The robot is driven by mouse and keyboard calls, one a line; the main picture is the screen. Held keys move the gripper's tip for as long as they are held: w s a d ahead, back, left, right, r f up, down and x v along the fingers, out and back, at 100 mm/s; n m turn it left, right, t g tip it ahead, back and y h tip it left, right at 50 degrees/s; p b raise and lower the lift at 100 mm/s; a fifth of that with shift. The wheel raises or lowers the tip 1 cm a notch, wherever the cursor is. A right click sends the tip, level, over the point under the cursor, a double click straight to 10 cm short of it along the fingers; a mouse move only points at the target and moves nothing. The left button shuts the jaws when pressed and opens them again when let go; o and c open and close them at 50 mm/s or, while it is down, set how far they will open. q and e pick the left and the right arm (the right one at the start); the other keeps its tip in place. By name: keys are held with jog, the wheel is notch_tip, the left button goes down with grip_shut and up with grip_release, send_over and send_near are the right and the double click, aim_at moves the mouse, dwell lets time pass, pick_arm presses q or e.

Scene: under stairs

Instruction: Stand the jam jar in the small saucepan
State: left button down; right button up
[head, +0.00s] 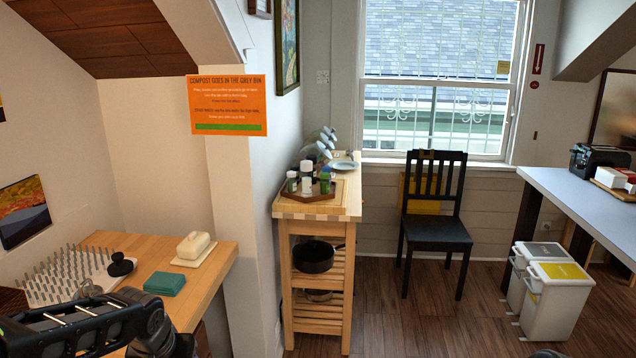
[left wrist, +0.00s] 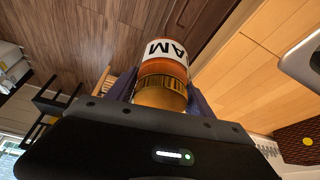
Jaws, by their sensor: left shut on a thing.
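The jam jar (left wrist: 163,66) is an orange-brown jar with a white band lettered "AM", upside down in the left wrist picture. My left gripper (left wrist: 162,92) is shut on it, with dark fingers on both sides. In the head view my left arm enters at the lower left, and its fingertips and the jar cannot be made out there. A dark pan with a handle (head: 316,256) sits on the upper shelf of the wooden trolley; I cannot tell whether it is the small saucepan. My right gripper is not in view.
The wooden counter (head: 215,262) at left holds a spiked rack (head: 62,277), a black knobbed lid (head: 120,265), a teal box (head: 165,284) and a butter dish (head: 193,246). The trolley (head: 290,213) carries several jars on top. A black chair (head: 434,215) and bins (head: 556,298) stand beyond.

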pick_arm(q)
jog(key=d+f+m, duration=0.1)
jog(key=d+f, duration=0.3)
jog(key=d, duration=0.5)
jog(key=shift+s+d+f+h, duration=0.15)
jog(key=shift+d+f+h, duration=0.1)
jog(key=shift+f+h, duration=0.1)
notch_tip(320, 180, up, 5)
jog(key=shift+r, duration=0.1)
